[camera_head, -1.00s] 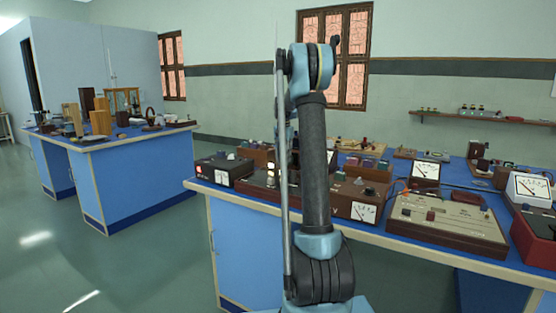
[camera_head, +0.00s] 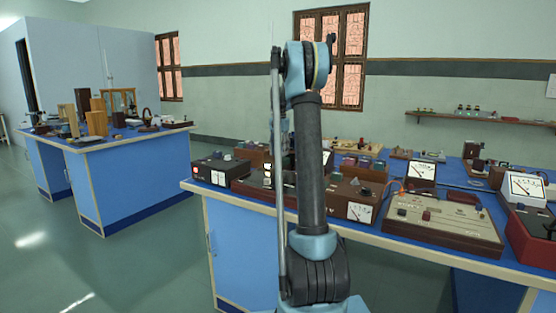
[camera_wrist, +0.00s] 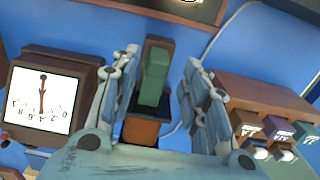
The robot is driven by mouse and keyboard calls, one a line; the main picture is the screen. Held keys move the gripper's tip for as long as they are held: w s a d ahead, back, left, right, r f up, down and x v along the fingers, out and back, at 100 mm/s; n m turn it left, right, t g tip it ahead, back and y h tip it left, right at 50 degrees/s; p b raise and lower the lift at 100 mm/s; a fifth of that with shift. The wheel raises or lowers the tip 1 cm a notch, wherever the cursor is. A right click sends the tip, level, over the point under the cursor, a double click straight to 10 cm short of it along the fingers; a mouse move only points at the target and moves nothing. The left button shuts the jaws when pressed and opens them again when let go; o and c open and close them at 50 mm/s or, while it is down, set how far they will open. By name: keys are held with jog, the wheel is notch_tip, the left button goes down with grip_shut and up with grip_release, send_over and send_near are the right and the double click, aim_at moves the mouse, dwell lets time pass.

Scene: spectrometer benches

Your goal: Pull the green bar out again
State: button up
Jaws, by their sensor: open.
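The green bar (camera_wrist: 154,78) shows in the wrist view, in the middle of the picture. It sits in a dark brown upright holder (camera_wrist: 158,43) with a dark base and an orange-brown block (camera_wrist: 140,131) at the near side. My gripper (camera_wrist: 162,60) is open, one finger to the left of the bar and one to the right. Gaps show between both fingers and the bar. In the head view my arm hides the gripper, and I cannot make out the bar there.
A brown meter box (camera_wrist: 62,62) stands close left of the fingers, and a brown box with coloured labels (camera_wrist: 243,95) close right. A pale cable (camera_wrist: 222,30) runs behind. In the head view the blue bench (camera_head: 468,187) is crowded with instruments. A second bench (camera_head: 90,148) stands left.

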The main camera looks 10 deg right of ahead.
notch_tip(320, 180, up, 8)
jog(key=shift+f, duration=0.15)
jog(key=shift+a, duration=0.1)
jog(key=s+a+f+n+t, duration=0.1)
jog(key=s+a+f+n, duration=0.1)
jog(key=s, duration=1.3)
jog(key=s+a+f+n, duration=0.2)
jog(key=s, duration=1.3)
jog(key=s+a+f+n+t, duration=0.1)
jog(key=s+f+n, duration=0.3)
jog(key=s+f, duration=1.6)
jog(key=s, duration=0.3)
jog(key=shift+f, duration=0.25)
